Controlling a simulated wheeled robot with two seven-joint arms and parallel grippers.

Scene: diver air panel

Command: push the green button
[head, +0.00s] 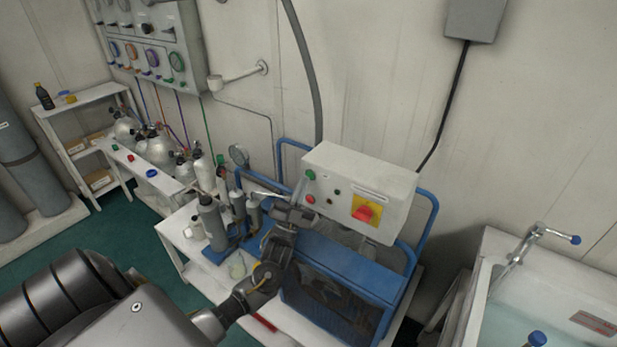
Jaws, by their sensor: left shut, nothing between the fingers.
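The green button (311,174) is a small round button at the upper left of the front of a white control box (362,177). A red button (310,199) sits just below it. My left gripper (296,212) is shut and empty, in front of the box's lower left corner. In the picture its tip lies below and left of the green button, near the red one. The green button is in plain sight, and a gap shows between it and the gripper. I cannot tell the gripper's exact distance from the box face. My right gripper is not in view.
A yellow plate with a red rotary switch (366,211) is on the same box. Below is a blue-framed machine (345,268). Grey cylinders (213,222) crowd the bench left of my gripper. A sink (545,285) stands at the right.

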